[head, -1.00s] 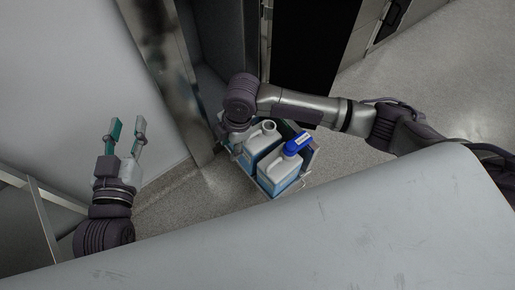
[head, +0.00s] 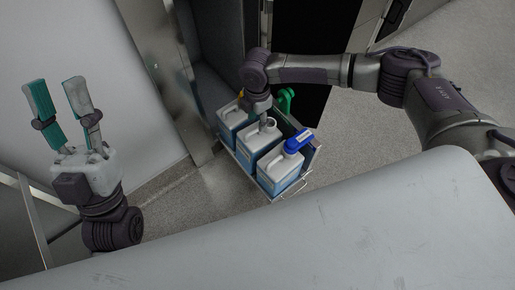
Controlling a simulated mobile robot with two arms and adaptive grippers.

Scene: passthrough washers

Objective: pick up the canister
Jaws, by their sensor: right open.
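Three white canisters with bluish lower parts stand in a row in a metal tray (head: 271,196). The near canister (head: 281,166) has a blue cap. The middle canister (head: 257,143) shows a round, open-looking neck. The far canister (head: 230,115) has a yellowish top, partly hidden by my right wrist. My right gripper (head: 264,118) points down over the far and middle canisters. It is open, and its fingertips are hard to make out; I cannot tell whether it touches a canister. My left gripper (head: 57,92) is open and empty, fingers up, well left of the tray.
A green part (head: 286,99) shows behind the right gripper; I cannot tell what it is. A large grey surface (head: 320,225) fills the foreground. A metal post (head: 165,70) and cabinet stand left of and behind the tray. The speckled floor at right (head: 440,50) is clear.

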